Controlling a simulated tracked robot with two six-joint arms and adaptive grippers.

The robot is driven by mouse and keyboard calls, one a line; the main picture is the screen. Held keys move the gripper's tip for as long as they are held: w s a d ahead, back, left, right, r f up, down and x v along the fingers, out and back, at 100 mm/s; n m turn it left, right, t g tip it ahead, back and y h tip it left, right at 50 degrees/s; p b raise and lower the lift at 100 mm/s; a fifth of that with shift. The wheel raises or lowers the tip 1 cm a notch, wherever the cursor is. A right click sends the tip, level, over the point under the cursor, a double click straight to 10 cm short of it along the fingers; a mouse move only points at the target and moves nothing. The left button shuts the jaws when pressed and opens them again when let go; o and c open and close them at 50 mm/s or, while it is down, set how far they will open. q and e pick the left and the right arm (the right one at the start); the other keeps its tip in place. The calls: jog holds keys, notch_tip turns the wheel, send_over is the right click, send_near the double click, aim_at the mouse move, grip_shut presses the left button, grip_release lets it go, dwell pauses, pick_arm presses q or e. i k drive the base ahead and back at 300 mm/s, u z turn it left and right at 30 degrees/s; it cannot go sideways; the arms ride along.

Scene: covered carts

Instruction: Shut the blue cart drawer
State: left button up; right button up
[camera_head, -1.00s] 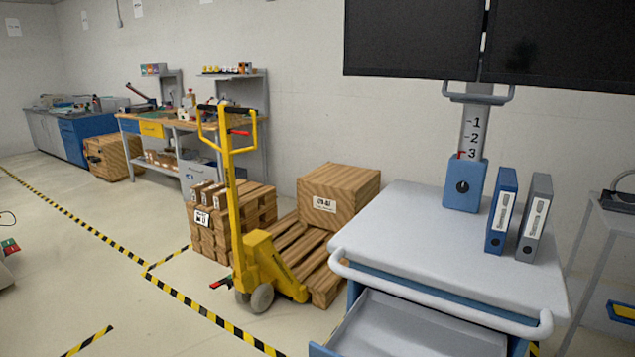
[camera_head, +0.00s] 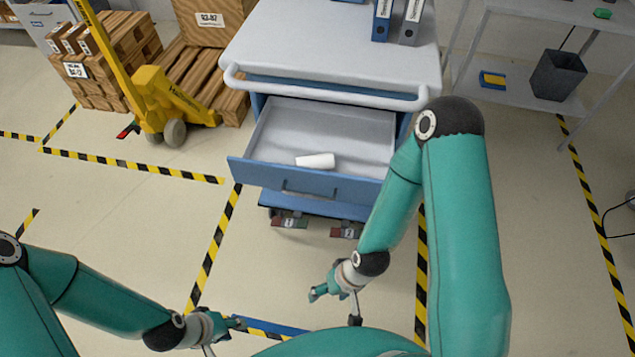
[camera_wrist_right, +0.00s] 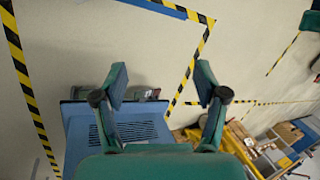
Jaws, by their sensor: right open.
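The blue cart drawer (camera_head: 306,186) stands pulled out from the front of the cart, its inside grey, with a small white cylinder (camera_head: 315,160) lying in it. The cart (camera_head: 330,45) has a light grey top with a rail along its front. My right gripper (camera_head: 316,294) is below and in front of the drawer, apart from it. In the right wrist view my right gripper (camera_wrist_right: 162,85) is open, with nothing between its fingers. My left gripper (camera_head: 236,323) is low at the lower left, away from the drawer; its jaws are too small to judge.
Two binders (camera_head: 383,18) stand on the cart top. A yellow pallet truck (camera_head: 160,100) and wooden boxes (camera_head: 105,50) are to the left. A grey shelf (camera_head: 510,90) with a dark bin (camera_head: 558,75) is to the right. Striped tape marks the open floor in front.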

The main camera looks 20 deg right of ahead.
aim_at(360, 141)
jog(key=z, duration=0.1)
jog(key=k, duration=0.5)
jog(key=z, duration=0.8)
jog(key=i, duration=0.4)
jog(key=u, duration=0.45)
